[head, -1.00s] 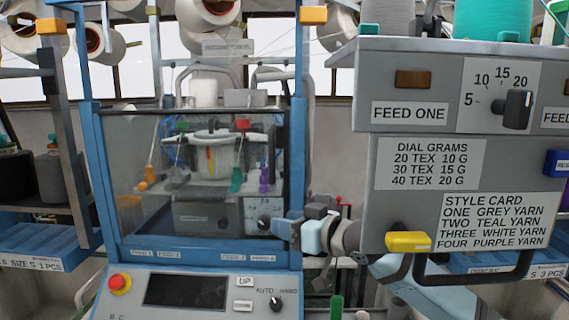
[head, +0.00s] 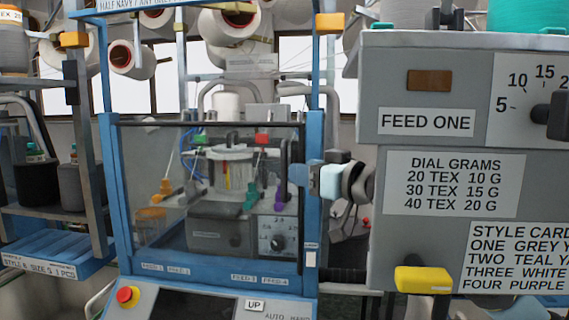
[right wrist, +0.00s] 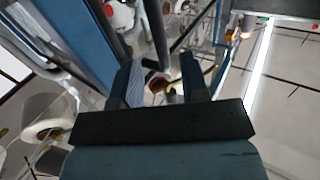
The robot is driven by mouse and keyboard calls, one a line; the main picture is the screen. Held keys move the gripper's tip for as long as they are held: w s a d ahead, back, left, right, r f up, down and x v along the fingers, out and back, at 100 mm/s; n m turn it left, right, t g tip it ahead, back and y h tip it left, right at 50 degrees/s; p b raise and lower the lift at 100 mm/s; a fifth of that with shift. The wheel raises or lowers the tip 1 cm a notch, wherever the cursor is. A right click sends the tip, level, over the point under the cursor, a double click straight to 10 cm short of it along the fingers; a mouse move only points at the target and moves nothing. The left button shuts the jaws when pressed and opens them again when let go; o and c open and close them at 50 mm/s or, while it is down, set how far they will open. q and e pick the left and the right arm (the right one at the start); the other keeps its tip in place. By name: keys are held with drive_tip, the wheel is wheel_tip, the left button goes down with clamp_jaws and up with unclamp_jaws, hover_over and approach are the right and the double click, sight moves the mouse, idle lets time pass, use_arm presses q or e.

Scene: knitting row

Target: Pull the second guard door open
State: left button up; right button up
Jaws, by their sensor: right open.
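A clear guard door (head: 205,252) in a blue frame covers the front of the knitting machine in the head view, and it looks shut. A dark upright bar (head: 283,152) stands along its right side. My right gripper (head: 297,174) comes in from the right and is at the door's right edge, about mid-height, beside the bar. The picture does not show whether it touches. In the right wrist view the two fingers of my right gripper (right wrist: 160,66) are apart, with nothing clearly held between them. My left gripper is out of view.
A grey cabinet (head: 400,152) with labels, a dial (head: 552,115) and a yellow handle (head: 423,280) stands close on the right. A red stop button (head: 127,296) is below the door. Blue trays (head: 60,262) and shelves stand at the left.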

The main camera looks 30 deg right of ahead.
sight(287, 167)
drive_tip(key=x, duration=0.6)
drive_tip(key=shift+p, duration=0.3)
drive_tip(key=shift+c, duration=0.5)
clamp_jaws()
